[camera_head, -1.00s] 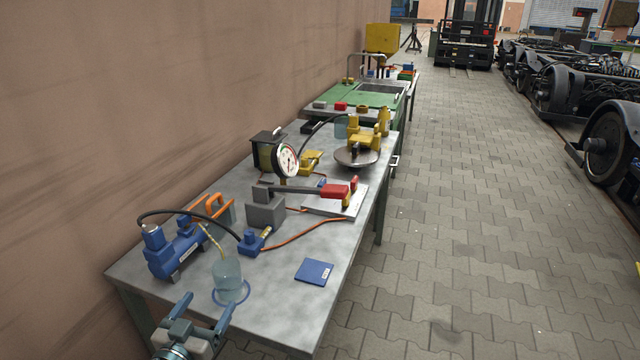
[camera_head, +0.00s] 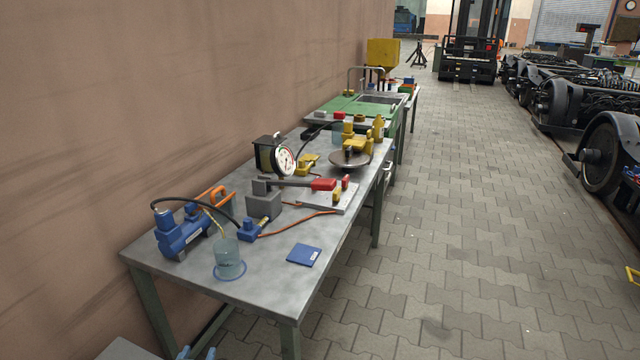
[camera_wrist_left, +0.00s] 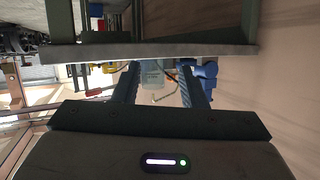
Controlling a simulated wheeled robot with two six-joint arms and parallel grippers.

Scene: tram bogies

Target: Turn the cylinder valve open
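I cannot tell for sure which part is the cylinder valve. A yellow fitting (camera_head: 357,144) stands on a round grey plate (camera_head: 338,161) toward the far end of the near bench. A blue pump-like unit (camera_head: 182,238) with a black hose stands at the near left end, and a small blue block (camera_head: 249,230) sits at the hose's other end. My right gripper is not in view.
The bench (camera_head: 262,283) holds a clear beaker (camera_head: 229,256), a blue booklet (camera_head: 304,255), a dial gauge (camera_head: 284,160) and a grey block (camera_head: 263,204) with a red-handled lever. A wall runs along the left.

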